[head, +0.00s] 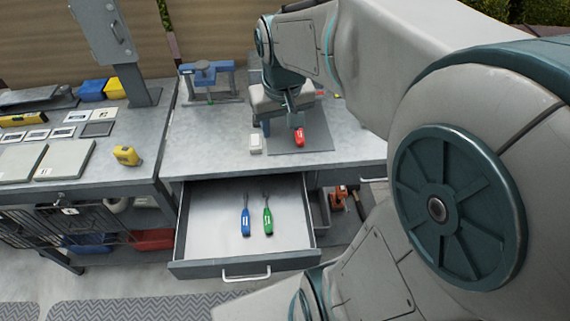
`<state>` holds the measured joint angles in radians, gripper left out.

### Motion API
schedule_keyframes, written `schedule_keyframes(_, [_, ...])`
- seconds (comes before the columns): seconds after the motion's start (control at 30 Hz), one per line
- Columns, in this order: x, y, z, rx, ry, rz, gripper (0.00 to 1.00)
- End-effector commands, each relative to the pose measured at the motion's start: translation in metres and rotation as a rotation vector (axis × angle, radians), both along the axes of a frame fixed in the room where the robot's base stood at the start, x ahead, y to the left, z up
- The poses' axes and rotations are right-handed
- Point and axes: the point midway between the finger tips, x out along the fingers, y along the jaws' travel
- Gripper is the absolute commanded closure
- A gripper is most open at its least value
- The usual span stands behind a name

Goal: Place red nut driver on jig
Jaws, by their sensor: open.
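A red-handled tool (299,136), which looks like the red nut driver, is on or just over a dark grey flat plate (318,138) on the right-hand bench. I take this plate to be the jig, but its shape is mostly hidden behind my arm. My gripper (293,118) is open and points down just above and behind the red handle. Whether its fingers touch the handle cannot be told. The shaft of the tool is hidden.
Below the bench an open drawer (192,238) holds a blue driver (245,222) and a green driver (267,221). A blue clamp (205,72) stands at the back. The bench's front left is clear.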

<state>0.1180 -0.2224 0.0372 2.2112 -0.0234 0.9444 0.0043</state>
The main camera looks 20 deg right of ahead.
Motion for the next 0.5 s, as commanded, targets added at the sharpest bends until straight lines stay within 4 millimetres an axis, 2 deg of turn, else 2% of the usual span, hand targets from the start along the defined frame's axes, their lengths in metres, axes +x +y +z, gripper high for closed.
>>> schedule_keyframes(0.03, [-0.019, 0.008, 0.001, 0.001, -0.021, 0.017, 0.53])
schedule_keyframes(0.2, [-0.068, 0.023, -0.006, 0.011, -0.064, 0.057, 0.53])
schedule_keyframes(0.33, [-0.091, 0.028, -0.013, 0.019, -0.085, 0.077, 0.53])
schedule_keyframes(0.5, [-0.101, 0.031, -0.017, 0.022, -0.094, 0.086, 0.53])
